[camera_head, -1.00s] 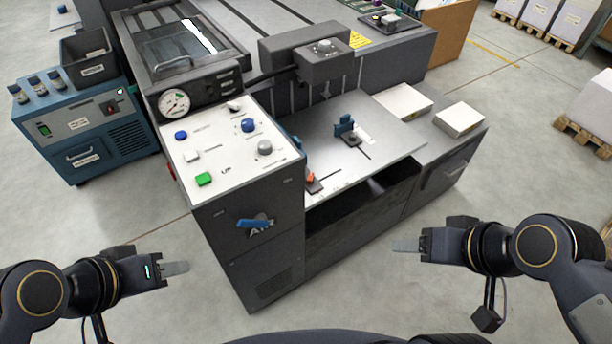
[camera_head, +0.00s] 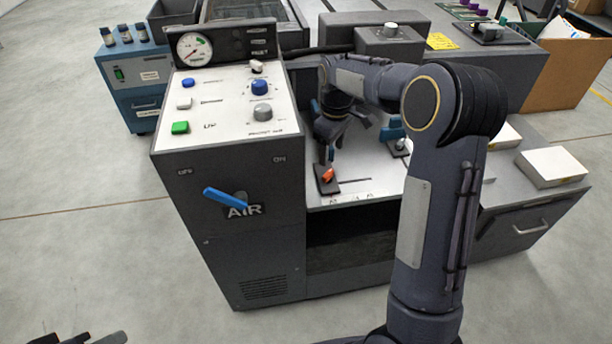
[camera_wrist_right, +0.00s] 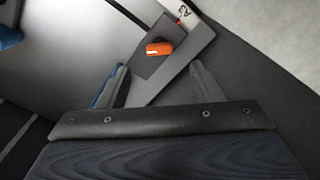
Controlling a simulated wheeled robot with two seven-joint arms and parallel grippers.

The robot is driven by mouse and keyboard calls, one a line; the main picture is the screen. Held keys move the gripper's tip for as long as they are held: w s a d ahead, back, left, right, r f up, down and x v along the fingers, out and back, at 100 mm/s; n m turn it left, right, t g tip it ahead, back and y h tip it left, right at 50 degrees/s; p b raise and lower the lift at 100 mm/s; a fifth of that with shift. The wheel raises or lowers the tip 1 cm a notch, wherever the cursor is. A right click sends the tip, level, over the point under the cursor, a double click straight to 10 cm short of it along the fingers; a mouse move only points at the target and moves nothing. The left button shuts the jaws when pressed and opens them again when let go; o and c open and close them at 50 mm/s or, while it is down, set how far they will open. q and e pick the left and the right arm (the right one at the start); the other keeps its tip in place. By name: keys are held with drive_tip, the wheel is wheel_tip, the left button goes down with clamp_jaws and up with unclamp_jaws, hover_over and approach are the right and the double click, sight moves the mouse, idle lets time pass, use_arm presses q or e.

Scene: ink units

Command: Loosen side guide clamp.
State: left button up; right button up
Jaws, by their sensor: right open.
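The side guide clamp shows as an orange lever (camera_head: 327,175) on a dark plate at the front left of the feed table. It also shows in the right wrist view as an orange lever (camera_wrist_right: 159,47) on a grey plate with an "A3" label beside it. My right gripper (camera_head: 328,152) is just above and behind the lever. In the right wrist view its two fingers (camera_wrist_right: 162,78) are apart, with the lever beyond the tips and nothing between them. My left gripper (camera_head: 88,338) shows only as a dark bit at the bottom left edge.
The control panel (camera_head: 222,105) with a gauge and buttons stands left of the table, above a blue AIR lever (camera_head: 225,198). A blue guide (camera_head: 393,131) stands right of my right gripper. White paper stacks (camera_head: 550,168) lie at the right. My right forearm crosses the table.

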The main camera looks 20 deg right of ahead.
sight(328, 173)
drive_tip(key=shift+w+a+f, duration=0.1)
drive_tip(key=shift+w+f, duration=0.25)
drive_tip(key=shift+f, duration=0.5)
wheel_tip(328, 173, down, 7)
drive_tip(key=shift+r+b, duration=0.2)
drive_tip(key=shift+b, duration=0.7)
drive_tip(key=c, duration=1)
